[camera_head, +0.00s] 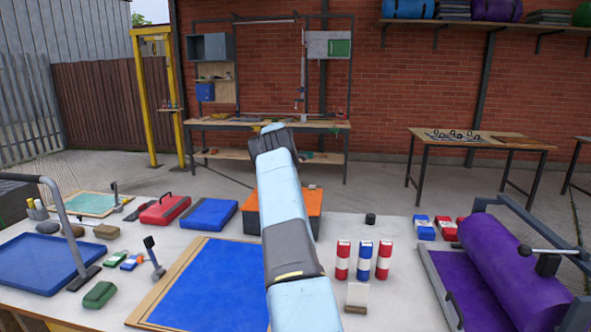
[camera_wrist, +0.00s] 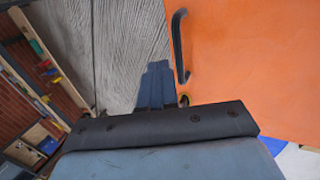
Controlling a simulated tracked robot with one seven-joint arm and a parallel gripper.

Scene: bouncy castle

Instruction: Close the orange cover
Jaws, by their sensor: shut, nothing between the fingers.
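The orange cover (camera_wrist: 245,65) fills the right side of the wrist view as a flat orange surface. A dark bar handle (camera_wrist: 178,45) stands along its left edge. My gripper (camera_wrist: 158,72) is shut and empty, with its fingertips just left of the handle's lower end. I cannot tell whether they touch it. In the head view, the orange top (camera_head: 314,203) shows on a box at the table's back edge, mostly hidden behind my arm. How far the cover stands open is unclear.
Blue binder (camera_head: 208,213) and red case (camera_head: 165,209) lie left of the orange box. A blue mat (camera_head: 215,285) lies in front. Red and blue cylinders (camera_head: 364,258) and a purple roll (camera_head: 510,265) stand to the right. Grey floor lies beyond the table.

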